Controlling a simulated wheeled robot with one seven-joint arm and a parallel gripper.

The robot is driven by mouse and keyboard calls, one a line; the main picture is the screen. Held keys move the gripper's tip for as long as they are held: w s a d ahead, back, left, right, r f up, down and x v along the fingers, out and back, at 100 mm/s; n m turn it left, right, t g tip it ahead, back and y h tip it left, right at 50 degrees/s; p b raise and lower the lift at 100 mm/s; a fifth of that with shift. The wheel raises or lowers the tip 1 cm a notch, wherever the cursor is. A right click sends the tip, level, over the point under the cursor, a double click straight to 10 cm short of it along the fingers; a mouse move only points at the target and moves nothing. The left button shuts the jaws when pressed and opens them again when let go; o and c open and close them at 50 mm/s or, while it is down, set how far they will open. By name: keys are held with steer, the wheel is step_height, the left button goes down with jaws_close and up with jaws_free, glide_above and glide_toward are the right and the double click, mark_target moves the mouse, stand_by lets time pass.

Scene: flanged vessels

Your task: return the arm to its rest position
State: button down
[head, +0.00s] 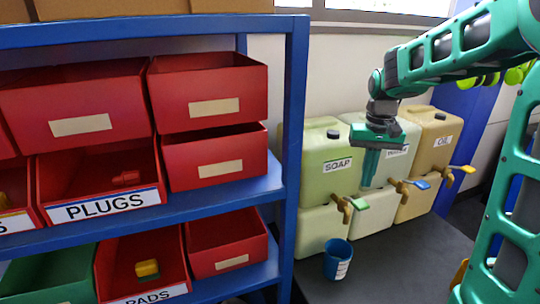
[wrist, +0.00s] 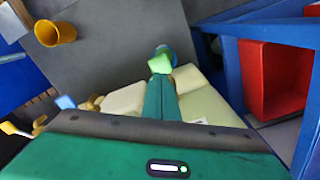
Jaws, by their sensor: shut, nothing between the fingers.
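My green arm reaches in from the right in the head view. My gripper (head: 369,184) points down in front of the soap and middle canisters, above the dark counter. Its fingers are together with nothing between them. A blue cup (head: 338,262) stands on the counter, below and left of the fingers in the head view. In the wrist view part of something blue shows behind the fingertips, partly hidden.
A blue shelf (head: 292,130) with red bins stands at left. The soap canister (head: 328,160), a middle canister and an oil canister (head: 440,135) line the wall, with taps jutting forward. A yellow cup (wrist: 54,33) shows in the wrist view. The counter (head: 400,265) front is mostly clear.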

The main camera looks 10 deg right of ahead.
steer(key=s+d+f+m, duration=0.1)
steer(key=s, duration=1.3)
steer(key=s+d+f+m, duration=0.1)
steer(key=s+d, duration=0.1)
steer(key=s, duration=1.2)
steer(key=shift+s+f+m, duration=0.3)
steer(key=shift+s, duration=0.1)
steer(key=shift+d, duration=0.1)
steer(key=shift+w+f, duration=0.25)
steer(key=shift+w, duration=0.4)
